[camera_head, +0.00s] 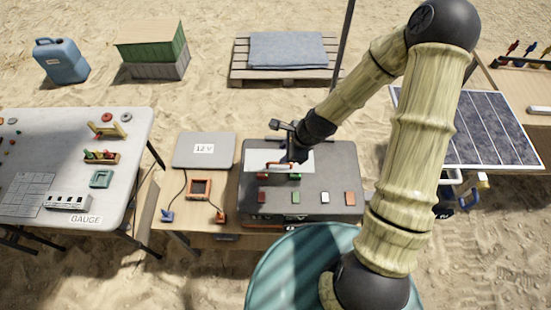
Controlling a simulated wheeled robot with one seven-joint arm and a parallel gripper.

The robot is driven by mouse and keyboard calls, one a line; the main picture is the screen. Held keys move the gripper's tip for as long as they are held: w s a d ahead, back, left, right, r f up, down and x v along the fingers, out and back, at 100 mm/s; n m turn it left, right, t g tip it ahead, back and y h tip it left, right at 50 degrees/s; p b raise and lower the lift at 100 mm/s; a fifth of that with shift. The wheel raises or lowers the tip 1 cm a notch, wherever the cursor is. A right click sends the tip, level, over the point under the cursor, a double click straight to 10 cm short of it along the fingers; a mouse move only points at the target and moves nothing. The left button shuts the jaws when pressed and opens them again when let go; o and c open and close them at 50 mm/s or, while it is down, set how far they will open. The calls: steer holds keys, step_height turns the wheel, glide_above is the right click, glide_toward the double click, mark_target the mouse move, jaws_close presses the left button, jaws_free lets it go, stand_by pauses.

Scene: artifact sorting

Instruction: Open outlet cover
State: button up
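The grey outlet box (330,175) stands on the middle table. A pale flat panel (258,158), which looks like the outlet cover, lies at the upper left of its top. A thin orange-red handle (276,165) shows on the panel. My gripper (292,156) is dark and points down over the panel, beside the handle. Whether it touches the handle is too small to tell. Its fingers are partly hidden, so their opening does not show. A green piece shows just below the fingertips.
A gauge table (130,140) stands further left. A solar panel (490,130) is at right.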

steer(key=p, duration=0.1)
glide_above(275, 160)
steer(key=s, duration=0.4)
steer(key=shift+w+f, duration=0.2)
steer(key=shift+f, duration=3.35)
steer(key=shift+c, duration=0.2)
jaws_close()
